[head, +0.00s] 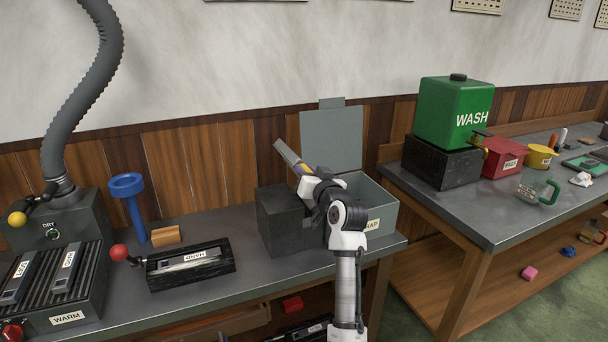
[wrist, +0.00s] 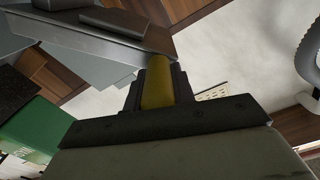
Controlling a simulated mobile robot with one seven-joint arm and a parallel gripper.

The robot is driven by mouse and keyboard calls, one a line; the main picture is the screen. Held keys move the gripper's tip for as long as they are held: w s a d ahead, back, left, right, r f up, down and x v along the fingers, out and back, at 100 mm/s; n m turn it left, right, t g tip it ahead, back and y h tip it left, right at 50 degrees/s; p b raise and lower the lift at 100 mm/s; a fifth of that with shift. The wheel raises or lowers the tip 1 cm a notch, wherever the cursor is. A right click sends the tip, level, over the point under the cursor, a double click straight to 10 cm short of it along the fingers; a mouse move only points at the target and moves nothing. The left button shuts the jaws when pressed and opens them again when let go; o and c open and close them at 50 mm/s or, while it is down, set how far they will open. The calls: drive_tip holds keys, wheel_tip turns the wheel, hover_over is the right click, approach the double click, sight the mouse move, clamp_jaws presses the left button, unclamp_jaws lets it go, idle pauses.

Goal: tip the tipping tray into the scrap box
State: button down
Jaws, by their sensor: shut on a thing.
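My gripper (head: 306,173) is shut on the yellow handle of the tipping tray; the handle (wrist: 157,86) shows between the fingers in the wrist view. The tipping tray (head: 287,153) is a grey metal piece, steeply tilted, its far end up to the left above a black block (head: 283,222). In the wrist view the tray (wrist: 120,46) reaches to the upper left. The scrap box (head: 380,196) is grey with its lid (head: 333,140) standing open, right of the block. My arm hides part of the box front and label. The tray's contents cannot be seen.
A black holder (head: 190,268) with a red-knobbed lever, a wooden block (head: 166,235) and a blue funnel stand (head: 132,205) are to the left. A warming rack (head: 50,285) is farther left. A green wash tank (head: 455,112) stands on the right bench, across a gap.

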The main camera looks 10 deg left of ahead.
drive_tip(key=shift+w+d+f, duration=0.15)
drive_tip(key=shift+d+f, duration=0.1)
drive_tip(key=shift+d, duration=0.1)
drive_tip(key=c, duration=1.2)
unclamp_jaws()
drive_tip(key=shift+d, duration=0.1)
drive_tip(key=shift+r, duration=0.1)
drive_tip(key=shift+s, duration=0.2)
drive_tip(key=b+v, duration=0.4)
drive_tip(key=v, duration=0.9)
drive_tip(key=shift+s+d, duration=0.15)
drive_tip(key=shift+s, duration=0.05)
